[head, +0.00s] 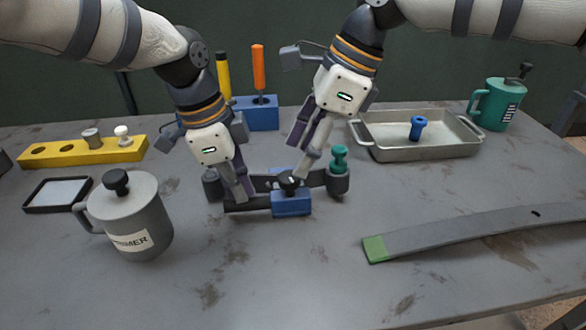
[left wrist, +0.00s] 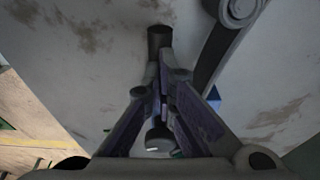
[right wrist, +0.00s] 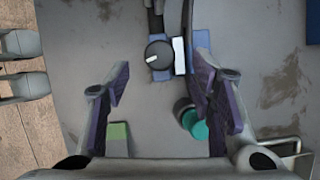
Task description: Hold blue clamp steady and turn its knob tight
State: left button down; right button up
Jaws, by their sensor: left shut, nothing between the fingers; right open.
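The blue clamp (head: 291,205) sits in the middle of the table on a dark bar, with its black knob (head: 290,180) on top. My left gripper (head: 244,197) is shut and empty, left of the blue body, by the clamp's black handle (head: 246,207). In the left wrist view a blue patch (left wrist: 214,96) shows beside its fingers (left wrist: 164,92). Whether they touch the handle is unclear.
A teal plug (head: 339,158) stands in the bar's right-hand cup. A grey PRIMER mug (head: 130,222) stands at left, a metal tray (head: 420,153) with a blue plug at right. A green-tipped strip (head: 375,250) lies front right. The front centre table is clear.

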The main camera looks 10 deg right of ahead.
aim_at(290, 177)
jog(key=x, duration=0.5)
jog(key=shift+d, duration=0.1)
jog(key=shift+c, duration=0.5)
jog(key=c, duration=1)
jog(key=shift+m, duration=0.4)
jog(key=m+t, duration=0.1)
jog(key=m, duration=0.1)
jog(key=m+t, duration=0.1)
jog(key=m, duration=0.1)
jog(key=shift+s+h, duration=0.2)
jog(key=shift+h, duration=0.2)
jog(key=m+t+h, duration=0.1)
jog(key=m, duration=0.4)
jog(key=shift+s, duration=0.1)
jog(key=shift+h, duration=0.3)
